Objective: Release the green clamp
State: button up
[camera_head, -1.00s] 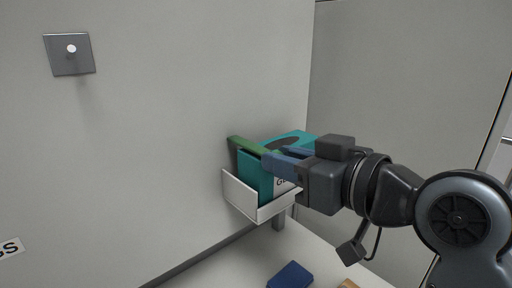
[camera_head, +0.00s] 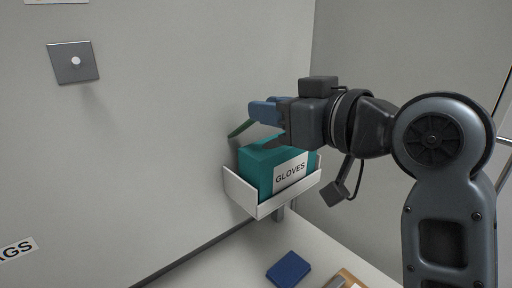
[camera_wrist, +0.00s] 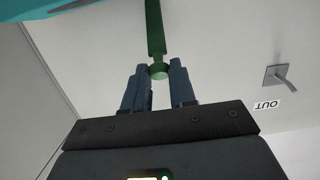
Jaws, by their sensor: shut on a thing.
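The clamp's lower part is hidden behind the box in the head view.
A teal box labelled GLOVES (camera_head: 262,165) sits in a white wall tray (camera_head: 240,192) just below my gripper. A metal switch plate (camera_head: 73,62) is on the wall at left. A blue block (camera_head: 289,268) lies on the surface below.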

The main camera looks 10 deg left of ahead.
aim_at(228, 78)
jog(key=shift+w+a+r, duration=0.4)
jog(key=shift+a+r, duration=0.1)
jog(key=shift+r, duration=0.1)
jog(key=shift+w+a+r, duration=0.4)
jog(key=shift+w+a, duration=0.05)
jog(key=shift+a, duration=0.15)
jog(key=shift+w+a+r, duration=0.35)
jog(key=shift+w+a, duration=0.05)
jog(key=shift+a, duration=0.15)
jog(key=shift+w+a+r, duration=0.15)
jog(key=shift+w+a, duration=0.4)
jog(key=shift+a, duration=0.15)
jog(key=shift+w+a+r, duration=0.1)
jog(key=shift+w+a, duration=0.4)
jog(key=shift+a, duration=0.15)
jog(key=o, duration=0.7)
jog(key=shift+v, duration=3.05)
jog(key=shift+r, duration=0.1)
